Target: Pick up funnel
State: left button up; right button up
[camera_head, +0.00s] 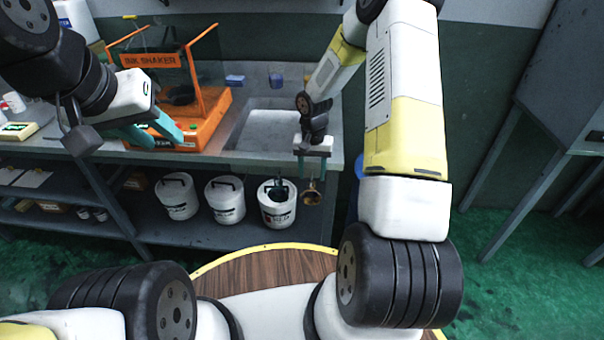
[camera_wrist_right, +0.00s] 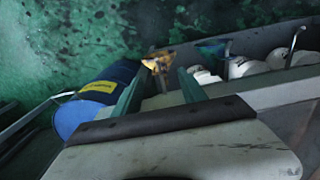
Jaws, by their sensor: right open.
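A brass-coloured funnel (camera_head: 312,194) shows in the head view, low at the front of the counter, just right of the white buckets. In the right wrist view the funnel (camera_wrist_right: 158,63) is beyond the fingertips, roughly in line with the gap. My right gripper (camera_head: 313,173) points down above it in the head view. Its two teal fingers (camera_wrist_right: 157,76) are apart with nothing between them; whether they touch the funnel is unclear. My left gripper (camera_head: 158,133) is at the left, in front of the orange shaker, with its teal fingers apart and empty.
The orange ink shaker (camera_head: 200,112) stands on the counter beside a sink (camera_head: 268,128). Several white buckets (camera_head: 226,200) stand below. A blue barrel (camera_wrist_right: 84,110) is left of the fingers in the wrist view. A round wooden table (camera_head: 262,266) is in front.

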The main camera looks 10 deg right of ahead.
aim_at(312, 181)
jog(key=f, duration=0.4)
jog(key=shift+s+f, duration=0.15)
jog(key=shift+s, duration=0.05)
grip_shut()
